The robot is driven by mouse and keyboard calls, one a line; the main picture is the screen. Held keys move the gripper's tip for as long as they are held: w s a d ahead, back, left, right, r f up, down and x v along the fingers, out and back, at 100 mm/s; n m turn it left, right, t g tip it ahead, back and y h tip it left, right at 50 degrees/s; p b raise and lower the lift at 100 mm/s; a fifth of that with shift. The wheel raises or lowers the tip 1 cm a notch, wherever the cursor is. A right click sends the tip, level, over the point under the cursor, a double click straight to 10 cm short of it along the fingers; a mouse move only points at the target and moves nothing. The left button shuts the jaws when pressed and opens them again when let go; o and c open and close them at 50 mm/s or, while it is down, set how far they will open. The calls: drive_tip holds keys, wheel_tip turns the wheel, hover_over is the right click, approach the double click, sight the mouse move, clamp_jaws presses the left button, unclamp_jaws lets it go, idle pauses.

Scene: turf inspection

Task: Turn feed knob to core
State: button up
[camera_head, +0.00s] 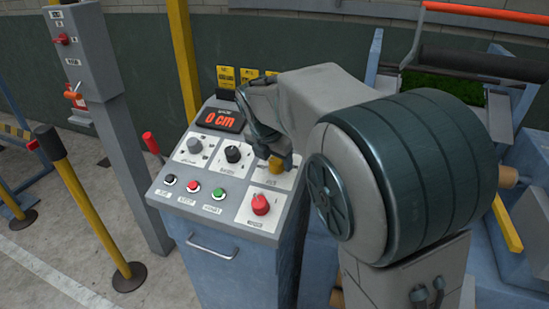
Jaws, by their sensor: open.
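A blue-grey control console (225,248) stands at the picture's middle. My gripper (262,150) is open over the panel's upper right, close to the yellow knob and right of the black one. I cannot tell if it touches the yellow knob. My arm hides the panel's right edge.
A red display (220,120) reads 0 cm. Black, red and green buttons (194,187) line the panel's front. A grey post with a switch box (85,50) and a yellow barrier post (90,212) stand left. A blue machine with a roller (470,62) stands right.

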drive_tip(key=c, duration=1)
drive_tip(key=shift+o, duration=0.2)
